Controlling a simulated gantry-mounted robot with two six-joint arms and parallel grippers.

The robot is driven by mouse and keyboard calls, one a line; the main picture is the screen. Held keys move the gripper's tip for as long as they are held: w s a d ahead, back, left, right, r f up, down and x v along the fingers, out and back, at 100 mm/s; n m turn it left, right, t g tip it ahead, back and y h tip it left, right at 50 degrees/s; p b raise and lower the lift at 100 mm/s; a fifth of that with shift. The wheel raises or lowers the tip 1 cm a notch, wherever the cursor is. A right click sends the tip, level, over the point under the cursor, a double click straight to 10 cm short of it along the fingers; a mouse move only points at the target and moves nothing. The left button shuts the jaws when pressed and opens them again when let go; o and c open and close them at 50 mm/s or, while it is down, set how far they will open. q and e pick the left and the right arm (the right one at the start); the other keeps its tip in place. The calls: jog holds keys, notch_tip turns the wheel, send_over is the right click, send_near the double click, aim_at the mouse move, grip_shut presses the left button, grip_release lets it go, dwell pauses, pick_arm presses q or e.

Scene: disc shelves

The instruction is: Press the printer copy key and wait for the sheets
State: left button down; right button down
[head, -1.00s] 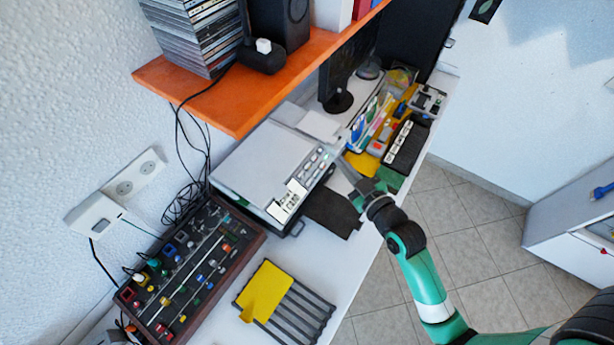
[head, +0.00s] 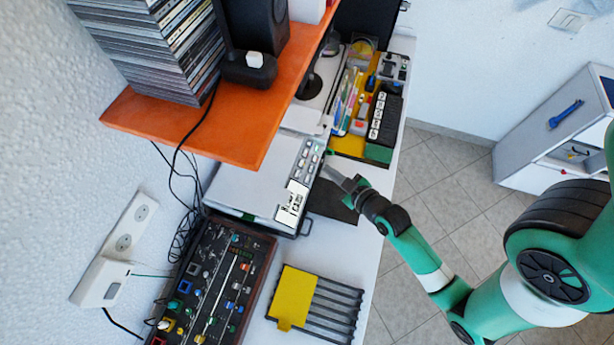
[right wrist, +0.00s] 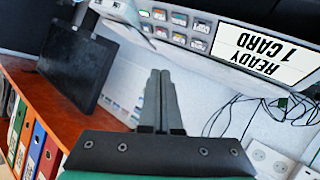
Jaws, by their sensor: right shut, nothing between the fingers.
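The printer (head: 258,188) is a light grey box on the white desk, partly under the orange shelf. Its key panel (head: 308,160) has several small keys, some lit green, beside a label reading "READY 1 CARD" (head: 291,203). The label (right wrist: 265,52) and keys (right wrist: 178,20) also show in the right wrist view. My right gripper (head: 328,170) is shut and empty, its tips close to the key panel; I cannot tell whether they touch it. In the right wrist view its fingers (right wrist: 160,100) are together below the keys. No sheets can be made out. My left gripper is not in view.
An orange shelf (head: 200,130) with stacked cases and a dark speaker overhangs the printer. A knobbed panel (head: 215,285) and a slotted rack with a yellow card (head: 293,296) stand in front. A yellow tray of stationery (head: 347,145) lies beyond.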

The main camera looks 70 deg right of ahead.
jog(key=b, duration=0.7)
send_near(307, 175)
jog(key=w+d, duration=0.3)
jog(key=shift+w+a+f, duration=0.1)
jog(key=shift+w+f, duration=0.5)
dwell(0.8)
jog(key=shift+w+f+b, duration=0.2)
jog(key=shift+f+b, duration=0.15)
jog(key=shift+b, duration=0.1)
jog(key=shift+w+f+b, duration=0.2)
jog(key=shift+f+b, duration=0.1)
jog(key=shift+f, duration=0.05)
dwell(0.5)
jog(key=shift+s+r+p, duration=0.4)
jog(key=shift+r+p, duration=0.35)
jog(key=shift+p, duration=0.3)
